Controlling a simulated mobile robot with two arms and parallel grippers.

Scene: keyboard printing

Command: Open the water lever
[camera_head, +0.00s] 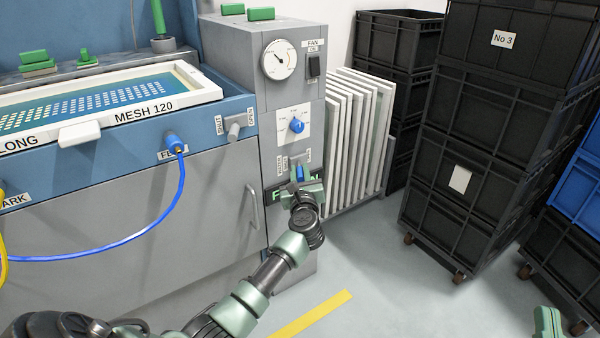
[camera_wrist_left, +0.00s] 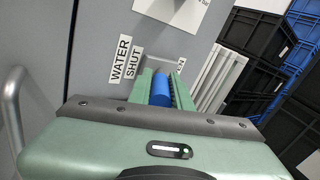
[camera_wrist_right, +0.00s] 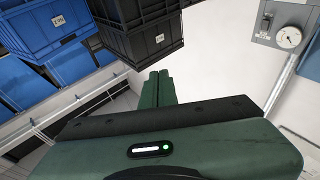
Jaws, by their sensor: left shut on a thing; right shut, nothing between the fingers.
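The water lever is a blue handle (camera_head: 300,172) low on the grey control column, below the blue knob. It also shows in the left wrist view (camera_wrist_left: 162,90), beside a label reading WATER SHUT (camera_wrist_left: 124,62). My left gripper (camera_head: 299,184) is at the lever, with its two green fingers (camera_wrist_left: 161,88) shut on the blue handle from both sides. The lever's pivot and part of the labels are hidden behind the gripper. My right gripper (camera_wrist_right: 158,88) is shut and empty, away from the column; only a green piece of that arm shows at the head view's lower right.
The column carries a gauge (camera_head: 279,59), a fan switch (camera_head: 314,66) and a blue knob (camera_head: 297,125). White screens (camera_head: 345,130) stand just right of it. Stacked black crates (camera_head: 490,130) are further right. A blue hose (camera_head: 178,200) hangs left. The floor between is clear.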

